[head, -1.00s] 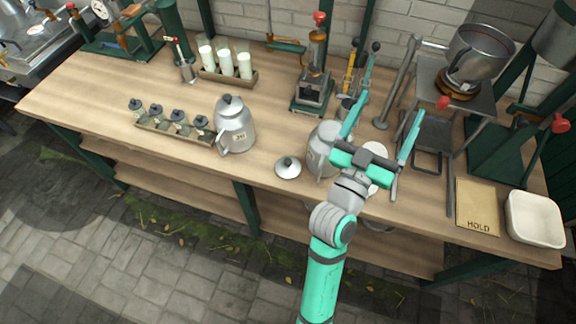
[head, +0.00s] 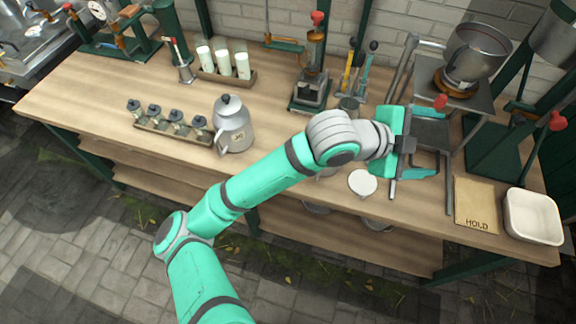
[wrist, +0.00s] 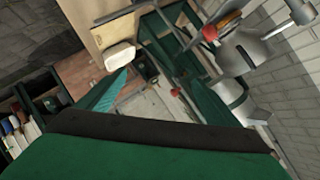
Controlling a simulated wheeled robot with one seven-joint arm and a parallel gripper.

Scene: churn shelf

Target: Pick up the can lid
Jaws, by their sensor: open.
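The can lid, a small silver lid with a dark knob, does not show now; my arm covers its place on the bench in the head view. The open metal can beside it is also mostly hidden behind my arm. A closed silver can (head: 234,128) with a dark-knobbed lid of its own stands left of my arm. My gripper (head: 432,143) is open, turned to the right over the right part of the bench, near the metal stand, well right of the lid's place. Nothing shows between its fingers.
A white disc (head: 362,184) lies near the front edge, below my wrist. The stand with a steel bowl (head: 478,52), a HOLD board (head: 477,204) and a white tub (head: 533,216) are at the right. A rack of small jars (head: 172,128) sits left. The front-left bench is clear.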

